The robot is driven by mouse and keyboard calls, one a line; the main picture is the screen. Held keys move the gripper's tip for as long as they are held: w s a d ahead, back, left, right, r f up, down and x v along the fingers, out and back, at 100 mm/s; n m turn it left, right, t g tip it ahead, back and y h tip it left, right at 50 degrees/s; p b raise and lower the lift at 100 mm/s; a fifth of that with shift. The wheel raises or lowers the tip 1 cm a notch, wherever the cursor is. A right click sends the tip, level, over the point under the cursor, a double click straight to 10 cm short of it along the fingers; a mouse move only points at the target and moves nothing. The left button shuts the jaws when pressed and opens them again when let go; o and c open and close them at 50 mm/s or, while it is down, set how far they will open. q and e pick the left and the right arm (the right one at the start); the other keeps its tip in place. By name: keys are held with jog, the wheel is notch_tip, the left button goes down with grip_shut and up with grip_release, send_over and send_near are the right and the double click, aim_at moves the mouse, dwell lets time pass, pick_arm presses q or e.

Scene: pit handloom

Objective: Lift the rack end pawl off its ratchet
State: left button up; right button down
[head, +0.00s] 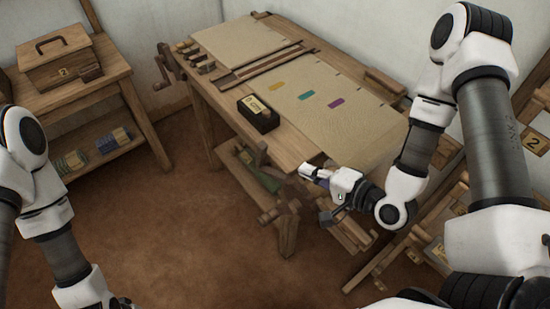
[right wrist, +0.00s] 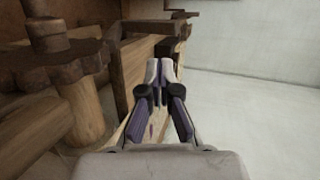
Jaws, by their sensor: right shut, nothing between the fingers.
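The wooden loom (head: 222,110) stands in the middle of the head view. In the right wrist view, a wooden wheel with rounded teeth (right wrist: 75,75), which looks like the ratchet, sits at the left on a round wooden post or beam. I cannot make out the pawl for certain among the wooden parts there. My right gripper (head: 308,172) is at the loom's near end, beside its wooden fittings. It also shows in the right wrist view (right wrist: 162,72), shut and empty, to the right of the toothed wheel and apart from it. My left arm shows at the left; its gripper is out of frame.
A side table (head: 75,95) with a wooden chest (head: 55,62) is at the left. Brown floor (head: 170,230) lies open in front. A wooden rack stands at right.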

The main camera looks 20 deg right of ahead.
aim_at(266, 151)
jog(key=b+x, duration=0.2)
jog(key=f+b+x, duration=0.1)
jog(key=b+x, duration=0.1)
jog(key=b, duration=0.1)
jog(key=shift+w+a+f+b, duration=0.1)
jog(key=shift+a+b, duration=0.2)
jog(key=shift+w+a+r+p, duration=0.2)
jog(key=shift+w+p, duration=0.15)
jog(key=shift+p, duration=0.15)
jog(key=shift+w+a+r+p, duration=0.1)
jog(key=shift+w+a+p, duration=0.1)
jog(key=shift+w+p, duration=0.25)
jog(key=w, duration=0.1)
jog(key=w+a+p, duration=0.1)
jog(key=shift+w+a, duration=0.25)
jog(key=shift+w, duration=0.1)
jog(key=shift+w+a, duration=0.35)
jog(key=shift+w, duration=0.1)
pick_arm(q)
notch_tip(266, 151, down, 4)
jog(key=shift+s+f, duration=0.1)
jog(key=shift+f, duration=0.1)
pick_arm(e)
jog(key=shift+f, duration=0.1)
jog(key=shift+w, duration=0.1)
pick_arm(q)
jog(key=shift+a, duration=0.1)
